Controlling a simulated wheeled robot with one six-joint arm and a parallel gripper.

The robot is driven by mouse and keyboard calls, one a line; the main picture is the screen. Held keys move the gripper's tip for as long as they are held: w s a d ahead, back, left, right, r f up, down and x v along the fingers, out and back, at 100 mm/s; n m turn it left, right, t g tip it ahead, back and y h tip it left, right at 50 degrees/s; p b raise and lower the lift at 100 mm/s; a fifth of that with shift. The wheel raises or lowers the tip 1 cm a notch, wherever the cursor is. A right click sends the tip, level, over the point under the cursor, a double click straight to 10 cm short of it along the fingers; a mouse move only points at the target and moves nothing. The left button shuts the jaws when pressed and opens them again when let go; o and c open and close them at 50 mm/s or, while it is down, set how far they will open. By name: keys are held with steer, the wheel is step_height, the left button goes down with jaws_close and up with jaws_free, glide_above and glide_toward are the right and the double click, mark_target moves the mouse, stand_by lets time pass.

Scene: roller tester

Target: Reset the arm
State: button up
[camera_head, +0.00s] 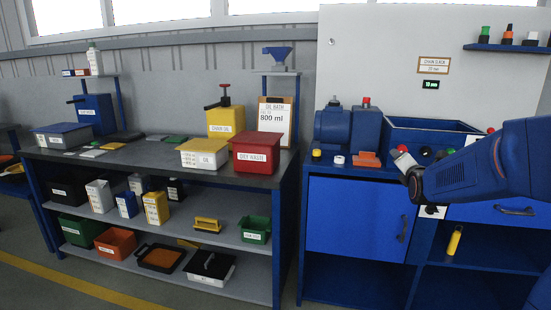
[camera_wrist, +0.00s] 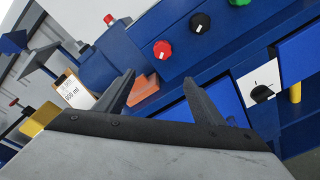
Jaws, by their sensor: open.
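My blue arm (camera_head: 470,170) reaches in from the right in the head view. Its gripper is in front of the blue roller tester bench (camera_head: 400,140), partly seen end-on there. In the wrist view my gripper (camera_wrist: 164,86) has its two dark fingers spread apart with nothing between them. Beyond the fingers are the bench's blue front, an orange block (camera_wrist: 143,88), a red knob (camera_wrist: 162,50) and a black knob (camera_wrist: 200,22). The fingers appear apart from all of these.
A dark-topped shelf table (camera_head: 150,158) with bins and a red box (camera_head: 256,152) stands to the left. A blue cabinet door (camera_head: 355,215) and a yellow cylinder (camera_head: 454,240) are below the bench. The floor at the lower left is clear.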

steer(key=s+a+f+m+g+y, duration=0.1)
steer(key=s+a+f+m+g, duration=0.2)
steer(key=s, duration=1.1)
steer(key=s+a+f+m+g+y, duration=0.1)
steer(key=s+a+f+m+g, duration=0.3)
steer(key=s+m, duration=0.9)
steer(key=s+a+f+m+g+y, duration=0.2)
steer(key=s+a+f+m, duration=0.6)
steer(key=s, duration=0.9)
steer(key=a+g, duration=0.2)
steer(key=shift+a+f, duration=0.2)
steer(key=shift+a, duration=0.15)
